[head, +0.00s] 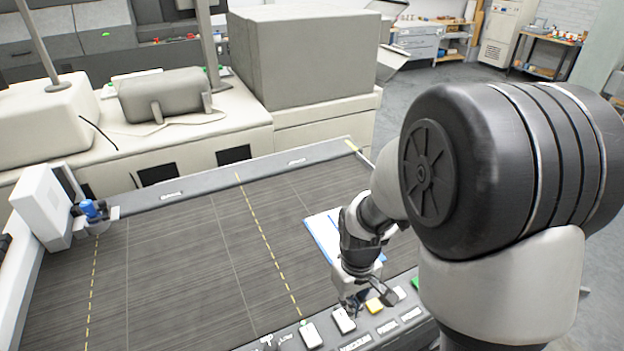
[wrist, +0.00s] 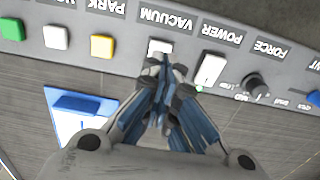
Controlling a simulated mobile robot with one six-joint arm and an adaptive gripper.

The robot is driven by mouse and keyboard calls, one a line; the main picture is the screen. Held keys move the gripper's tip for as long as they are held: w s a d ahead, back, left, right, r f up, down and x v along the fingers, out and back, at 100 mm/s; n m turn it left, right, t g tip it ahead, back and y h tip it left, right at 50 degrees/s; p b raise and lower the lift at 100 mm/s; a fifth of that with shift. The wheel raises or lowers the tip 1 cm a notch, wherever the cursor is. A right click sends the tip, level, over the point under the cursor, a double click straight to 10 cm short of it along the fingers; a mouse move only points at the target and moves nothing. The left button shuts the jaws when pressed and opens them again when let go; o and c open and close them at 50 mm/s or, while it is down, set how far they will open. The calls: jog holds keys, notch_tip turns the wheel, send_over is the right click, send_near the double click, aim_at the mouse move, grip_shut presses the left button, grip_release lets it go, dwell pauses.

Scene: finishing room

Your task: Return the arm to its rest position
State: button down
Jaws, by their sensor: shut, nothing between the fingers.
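My gripper (head: 362,300) hangs over the front edge of the dark plotter bed (head: 190,260) in the head view. In the wrist view my gripper (wrist: 165,70) has its fingers together with nothing between them. Its tips are in front of the white VACUUM button (wrist: 160,47) and cover part of it. I cannot tell whether they touch it. My arm (head: 500,170) fills the right of the head view and hides part of the bed's right end.
The control panel (wrist: 85,22) has a white POWER switch (wrist: 210,69), a yellow button (wrist: 102,46), a green button (wrist: 12,29) and a FORCE knob (wrist: 257,86). A blue and white sheet (head: 321,229) lies on the bed. A cutting head (head: 92,210) stands at the left.

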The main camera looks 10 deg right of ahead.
jog(key=s+r+m+t+b, duration=0.3)
jog(key=s+r+t, duration=0.1)
jog(key=s+r, duration=1.1)
notch_tip(320, 180, up, 3)
jog(key=shift+m+t, duration=0.3)
